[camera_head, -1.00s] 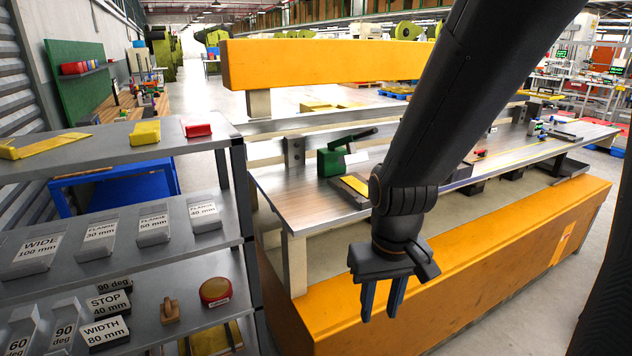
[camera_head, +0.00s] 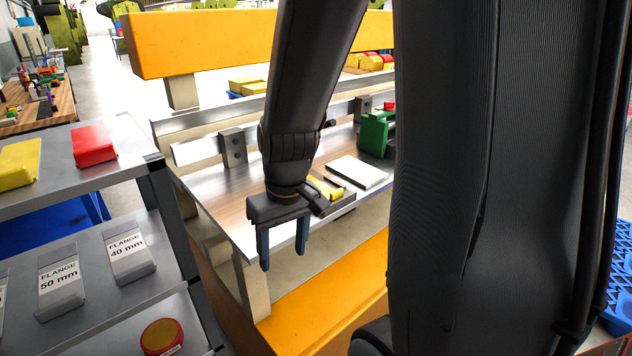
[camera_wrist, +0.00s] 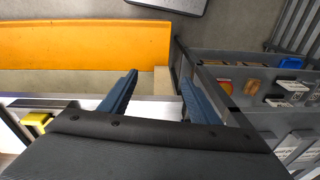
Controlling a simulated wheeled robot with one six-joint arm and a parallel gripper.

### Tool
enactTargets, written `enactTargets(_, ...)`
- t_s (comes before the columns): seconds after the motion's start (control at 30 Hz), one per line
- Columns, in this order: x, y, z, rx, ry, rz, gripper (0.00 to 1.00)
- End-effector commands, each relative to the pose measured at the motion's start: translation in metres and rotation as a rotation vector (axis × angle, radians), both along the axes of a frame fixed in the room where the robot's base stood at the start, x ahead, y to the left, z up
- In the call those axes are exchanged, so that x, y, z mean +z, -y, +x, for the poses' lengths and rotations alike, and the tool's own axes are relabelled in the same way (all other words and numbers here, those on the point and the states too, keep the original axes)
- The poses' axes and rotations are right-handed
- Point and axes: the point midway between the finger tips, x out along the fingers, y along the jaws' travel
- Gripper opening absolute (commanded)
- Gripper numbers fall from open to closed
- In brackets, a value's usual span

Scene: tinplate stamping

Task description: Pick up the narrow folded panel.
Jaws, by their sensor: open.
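My gripper (camera_head: 283,258) is open and empty, its two blue fingers pointing down in front of the near left end of the long bench (camera_head: 228,200). Its fingers also show in the wrist view (camera_wrist: 158,82). A small yellow piece (camera_head: 326,188) lies on a dark block on the bench, just behind and right of my gripper, partly hidden by my wrist. A yellow piece also shows at the left of the wrist view (camera_wrist: 37,121). I cannot tell for certain whether it is the narrow folded panel.
A pale flat plate (camera_head: 357,172) and a green device (camera_head: 376,134) stand farther along the bench. A grey shelf rack (camera_head: 95,160) on the left holds a red box (camera_head: 94,146), a yellow block (camera_head: 18,163) and labelled flange blocks. An orange beam (camera_head: 215,41) runs behind.

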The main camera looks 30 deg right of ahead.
Motion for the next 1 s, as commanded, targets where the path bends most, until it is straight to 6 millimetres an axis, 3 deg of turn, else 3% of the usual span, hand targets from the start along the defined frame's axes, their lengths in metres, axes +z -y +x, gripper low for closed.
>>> enactTargets(0.03,0.014,0.020,0.012,-0.008,0.021,0.013,0.56)
enactTargets(0.23,0.054,0.110,0.058,0.028,0.149,0.037,0.56)
enactTargets(0.4,0.079,0.180,0.077,0.062,0.245,0.012,0.56)
enactTargets(0.5,0.087,0.206,0.081,0.079,0.278,-0.005,0.56)
enactTargets(0.63,0.088,0.219,0.084,0.091,0.296,-0.016,0.56)
enactTargets(1.0,0.060,0.217,0.095,0.096,0.297,-0.016,0.56)
